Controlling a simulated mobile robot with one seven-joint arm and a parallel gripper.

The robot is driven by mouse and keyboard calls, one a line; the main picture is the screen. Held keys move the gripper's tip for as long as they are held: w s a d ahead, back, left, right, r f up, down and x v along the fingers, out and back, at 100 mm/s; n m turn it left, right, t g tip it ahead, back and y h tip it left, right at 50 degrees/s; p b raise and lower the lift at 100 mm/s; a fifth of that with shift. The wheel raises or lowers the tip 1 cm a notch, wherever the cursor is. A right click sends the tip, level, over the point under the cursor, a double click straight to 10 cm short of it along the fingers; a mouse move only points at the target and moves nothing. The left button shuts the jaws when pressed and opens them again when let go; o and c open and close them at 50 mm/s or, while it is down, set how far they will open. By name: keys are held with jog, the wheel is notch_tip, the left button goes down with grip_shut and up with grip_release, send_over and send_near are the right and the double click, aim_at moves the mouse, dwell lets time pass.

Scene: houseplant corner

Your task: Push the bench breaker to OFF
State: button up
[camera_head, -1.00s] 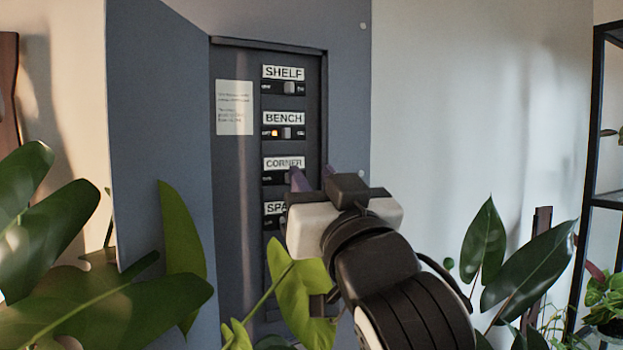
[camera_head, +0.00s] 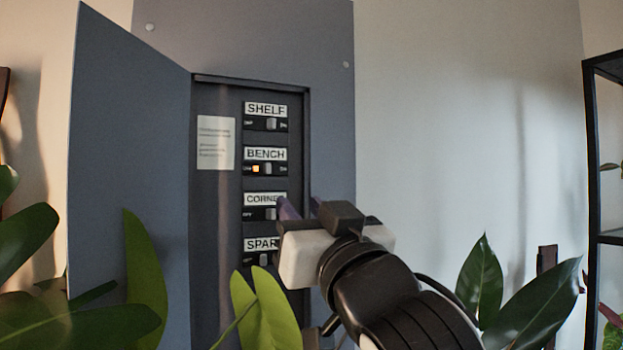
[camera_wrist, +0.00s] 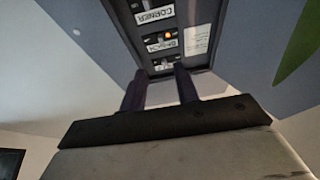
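The bench breaker (camera_head: 269,168) is a small grey toggle in a dark slot under the BENCH label (camera_head: 265,154). An orange light (camera_head: 255,169) glows left of the toggle. The slot's end markings are too small to read surely. My gripper (camera_head: 303,205) is in front of the panel, lower right of the bench breaker, beside the corner breaker. In the wrist view, the panel appears upside down. There, the two dark fingers (camera_wrist: 161,88) are apart with nothing between them, and the orange light (camera_wrist: 168,36) lies beyond them. Contact with the panel is not visible.
The shelf breaker (camera_head: 271,123) is above, the corner breaker (camera_head: 271,213) and spare breaker (camera_head: 264,259) below. The grey panel door (camera_head: 125,150) stands open at left. Leaves (camera_head: 265,310) rise below the panel. A black shelf frame (camera_head: 592,180) stands at right.

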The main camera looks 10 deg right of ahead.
aim_at(269, 169)
jog(key=p+x, duration=0.5)
jog(key=x, duration=0.8)
jog(key=shift+w+a+r, duration=0.2)
jog(key=shift+w, duration=0.05)
grip_shut()
